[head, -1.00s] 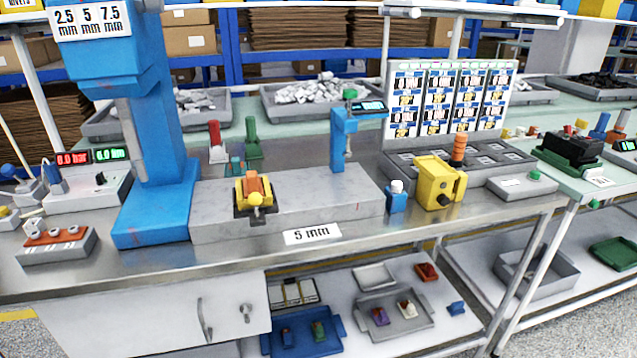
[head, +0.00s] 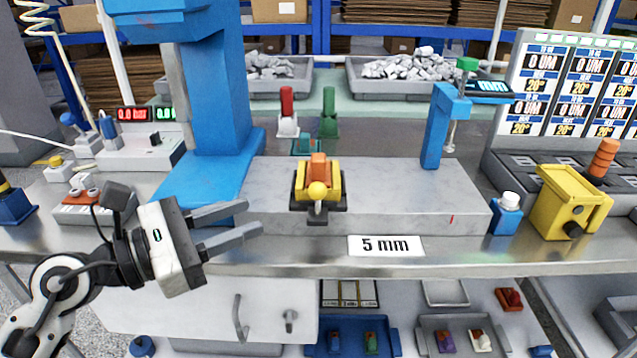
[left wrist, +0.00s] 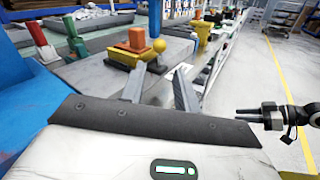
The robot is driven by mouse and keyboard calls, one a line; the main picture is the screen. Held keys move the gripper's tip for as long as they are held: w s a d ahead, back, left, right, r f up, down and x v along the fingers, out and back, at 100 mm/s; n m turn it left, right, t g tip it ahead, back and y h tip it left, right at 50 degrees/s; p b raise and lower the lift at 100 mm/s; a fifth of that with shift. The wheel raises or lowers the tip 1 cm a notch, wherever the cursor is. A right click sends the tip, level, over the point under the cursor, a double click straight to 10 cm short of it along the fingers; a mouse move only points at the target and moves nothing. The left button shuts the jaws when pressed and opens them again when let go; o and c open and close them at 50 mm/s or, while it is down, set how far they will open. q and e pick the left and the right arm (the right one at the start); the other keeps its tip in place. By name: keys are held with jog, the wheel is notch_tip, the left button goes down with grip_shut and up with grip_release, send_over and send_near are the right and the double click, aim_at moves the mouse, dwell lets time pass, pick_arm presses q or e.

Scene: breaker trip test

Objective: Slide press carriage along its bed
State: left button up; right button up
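The press carriage (head: 331,182) is a yellow block with an orange piece on top, a yellow ball knob (head: 317,190) facing me and a dark base. It sits on the long grey stone bed (head: 400,190), right of the blue press column (head: 222,100). My left gripper (head: 253,217) is open and empty, left of the knob and in front of the bed. In the left wrist view the carriage (left wrist: 127,55) and knob (left wrist: 159,45) appear beyond my two spread fingers (left wrist: 160,78). My right gripper (left wrist: 240,116) shows small at the right there; its opening is unclear.
A blue post with a mm display (head: 440,120) stands at the bed's right end. A "5 mm" label (head: 385,246) is at the bench front. A small blue bottle (head: 505,215) and a yellow box (head: 570,203) stand to the right. Red and green stamp-like pieces stand behind the bed.

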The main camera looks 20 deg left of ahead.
aim_at(317, 191)
pick_arm(q)
jog(key=p+x, duration=0.3)
jog(key=x, duration=0.9)
jog(key=shift+w+d, duration=0.25)
grip_shut()
